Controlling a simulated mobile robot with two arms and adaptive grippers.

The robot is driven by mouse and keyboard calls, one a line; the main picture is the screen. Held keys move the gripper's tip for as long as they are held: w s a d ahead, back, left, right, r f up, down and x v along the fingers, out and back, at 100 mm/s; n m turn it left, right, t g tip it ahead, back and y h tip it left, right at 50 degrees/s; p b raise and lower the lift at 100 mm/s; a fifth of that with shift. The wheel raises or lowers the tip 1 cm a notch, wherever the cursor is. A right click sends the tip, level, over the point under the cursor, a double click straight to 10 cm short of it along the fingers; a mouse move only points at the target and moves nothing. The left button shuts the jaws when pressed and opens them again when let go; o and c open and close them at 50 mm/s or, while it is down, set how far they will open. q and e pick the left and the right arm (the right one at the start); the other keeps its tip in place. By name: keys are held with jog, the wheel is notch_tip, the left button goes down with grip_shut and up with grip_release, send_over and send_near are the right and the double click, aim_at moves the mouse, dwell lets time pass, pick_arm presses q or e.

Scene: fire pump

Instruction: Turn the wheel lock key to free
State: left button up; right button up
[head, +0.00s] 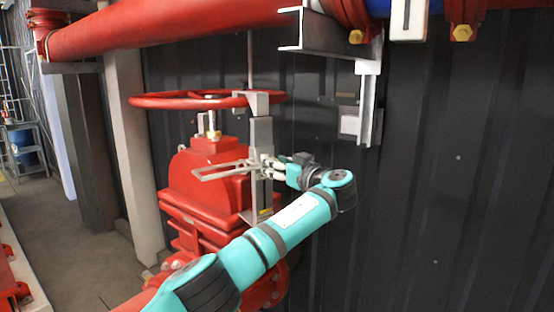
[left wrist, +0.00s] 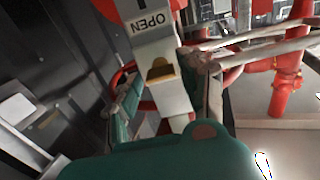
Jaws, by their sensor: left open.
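The wheel lock is a grey upright metal body (head: 262,135) hooked over the rim of the red handwheel (head: 160,102). In the left wrist view its pale face (left wrist: 154,45) carries the word OPEN, upside down. A small brass-coloured piece (left wrist: 160,70), which looks like the key, sits on that face below the word. My left gripper (head: 266,166) is at the lock body, coming from the right. In the left wrist view its open fingers (left wrist: 165,100) lie on either side of the lock body; contact cannot be told. My right gripper is not in view.
The red valve body (head: 205,170) stands below the handwheel. A thick red pipe (head: 170,28) runs above, and a steel bracket (head: 368,105) hangs at the right. A dark ribbed wall (head: 450,180) is behind.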

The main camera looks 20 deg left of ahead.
pick_arm(q)
jog(key=c, duration=0.9)
jog(key=shift+o, duration=0.2)
